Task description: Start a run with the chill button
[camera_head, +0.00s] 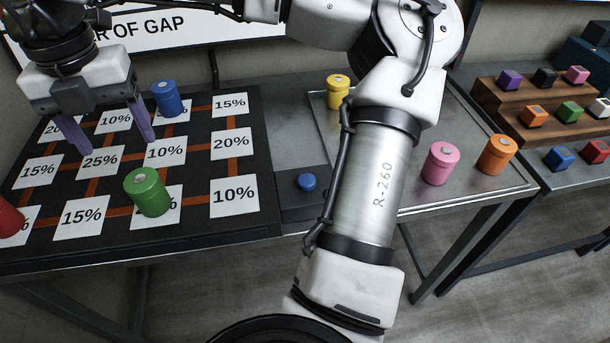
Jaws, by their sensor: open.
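A small round blue button (307,182) sits on a dark panel at the right side of the black board; no label on it is readable, so I cannot tell whether it is the chill button. My gripper (116,144) is at the upper left, pointing down over the board with its two purple fingers apart and nothing between them. It is above the 25% and 10% cards, well left of the blue button. My arm crosses the middle of the view, just right of the button.
The black board (105,232) holds percentage cards joined by orange lines. Blue (166,98), green (148,192) and red (10,219) cylinders stand on it. Yellow (338,91), pink (440,163) and orange (496,155) cylinders stand on a metal tray (462,196). A stepped wooden rack (510,109) holds coloured blocks.

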